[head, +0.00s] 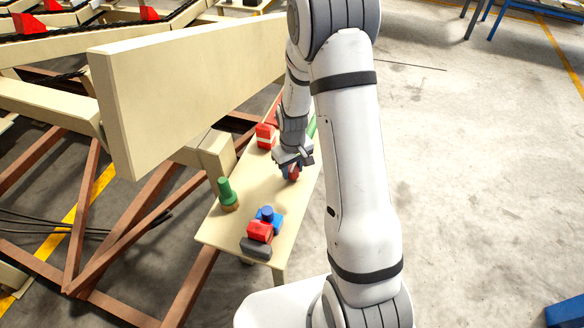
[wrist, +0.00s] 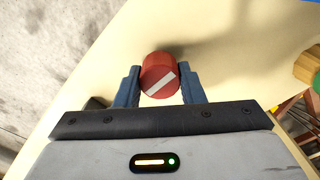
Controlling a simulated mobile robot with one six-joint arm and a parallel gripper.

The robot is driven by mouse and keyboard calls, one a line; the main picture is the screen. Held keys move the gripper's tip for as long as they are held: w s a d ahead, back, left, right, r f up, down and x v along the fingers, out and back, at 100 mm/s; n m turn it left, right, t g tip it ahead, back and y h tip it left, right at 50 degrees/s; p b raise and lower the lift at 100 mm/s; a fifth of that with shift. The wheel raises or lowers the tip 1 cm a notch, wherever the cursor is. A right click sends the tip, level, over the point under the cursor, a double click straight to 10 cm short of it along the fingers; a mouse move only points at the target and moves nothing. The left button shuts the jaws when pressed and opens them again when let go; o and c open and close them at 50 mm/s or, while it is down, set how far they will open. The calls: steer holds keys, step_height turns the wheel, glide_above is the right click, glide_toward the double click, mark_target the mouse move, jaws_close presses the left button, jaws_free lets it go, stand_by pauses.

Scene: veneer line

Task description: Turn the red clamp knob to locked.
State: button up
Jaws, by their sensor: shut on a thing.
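The red clamp knob (wrist: 158,72) is a round red piece with a white diagonal stripe on its face, running from lower left to upper right in the wrist view. In the head view the knob (head: 293,175) shows just below my gripper (head: 291,164), over the cream table (head: 254,190). In the wrist view my gripper (wrist: 160,85) has its two blue fingers on either side of the knob, shut on it. No lock marking is visible. The knob's base is hidden beneath it.
A green bottle-shaped piece (head: 227,195) stands at the table's left edge. Red (head: 260,231), blue (head: 268,215) and dark grey (head: 256,248) pieces sit at the near end. A large beige beam (head: 190,80) overhangs the left side. Floor to the right is clear.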

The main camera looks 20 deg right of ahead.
steer(key=shift+m+b, duration=0.3)
steer(key=shift+m, duration=0.1)
steer(key=m+b, duration=0.1)
steer(key=m, duration=0.1)
steer(key=shift+f+m+b, duration=0.15)
steer(key=shift+m+b, duration=0.2)
steer(key=shift+m, duration=0.05)
steer(key=m+b, duration=0.2)
steer(key=m, duration=0.3)
steer(key=m+b, duration=0.2)
steer(key=m, duration=0.3)
steer(key=shift+w+r+m+b, duration=0.15)
steer(key=shift+m+b, duration=0.4)
steer(key=shift+m, duration=1.65)
steer(key=shift+r, duration=0.1)
steer(key=o, duration=1)
